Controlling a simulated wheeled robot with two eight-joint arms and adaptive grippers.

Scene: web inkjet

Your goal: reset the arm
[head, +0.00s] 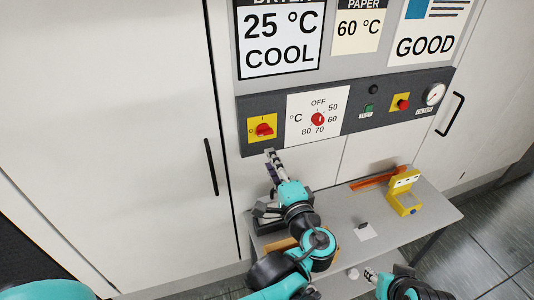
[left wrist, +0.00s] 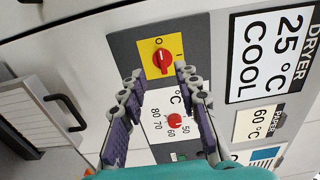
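My left gripper (head: 271,154) is raised in front of the dryer's control panel (head: 360,127), just below the yellow-plated red switch (head: 263,129) in the head view. In the left wrist view my left gripper (left wrist: 159,72) is open and empty; its purple-padded fingers are apart, with the red switch (left wrist: 162,60) beyond their tips. The red temperature dial (left wrist: 174,121) shows between the fingers. My right arm's end (head: 371,276) is low at the bottom of the head view, by the table's front; its finger state is unclear.
A grey table (head: 440,213) stands below the panel. White cabinet doors with black handles (head: 211,167) flank the panel.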

